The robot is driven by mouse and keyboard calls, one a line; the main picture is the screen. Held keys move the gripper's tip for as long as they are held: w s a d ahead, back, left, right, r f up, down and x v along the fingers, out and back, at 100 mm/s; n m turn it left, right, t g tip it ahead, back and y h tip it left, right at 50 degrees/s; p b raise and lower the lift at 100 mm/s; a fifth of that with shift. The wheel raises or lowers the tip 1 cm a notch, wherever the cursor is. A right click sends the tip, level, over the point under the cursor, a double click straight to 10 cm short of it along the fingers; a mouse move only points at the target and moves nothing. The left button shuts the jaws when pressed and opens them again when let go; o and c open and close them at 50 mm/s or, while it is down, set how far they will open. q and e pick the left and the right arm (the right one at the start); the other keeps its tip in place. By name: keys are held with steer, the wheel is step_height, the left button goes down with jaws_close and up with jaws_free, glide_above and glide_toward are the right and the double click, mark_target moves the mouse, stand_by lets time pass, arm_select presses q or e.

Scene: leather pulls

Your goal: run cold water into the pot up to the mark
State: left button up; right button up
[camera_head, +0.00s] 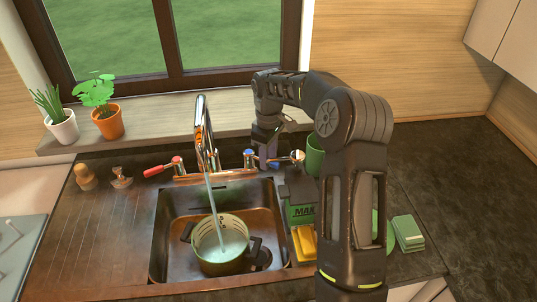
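The pot (217,262), pale inside with dark side handles, stands in the sink (166,250). A stream of water (216,214) falls from the tall tap spout (201,120) into it. Pale bluish water (224,246) lies in the pot, with marks on the inner wall above it. The red hot lever (157,171) points left. The blue-marked cold valve (249,157) is on the right, its lever running right to a round end (297,157). My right gripper (267,163) is at the cold lever; its fingers are too dark and small to read. My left gripper is out of view.
A dark green box (302,214), a yellow sponge (304,243), a green cup (315,155) and green pads (408,233) are around my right arm. Two potted plants (108,122) stand on the sill. A brush (85,177) sits at left. The left drainboard is mostly clear.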

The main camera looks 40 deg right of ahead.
jaws_close()
stand_by(0.4)
stand_by(1.1)
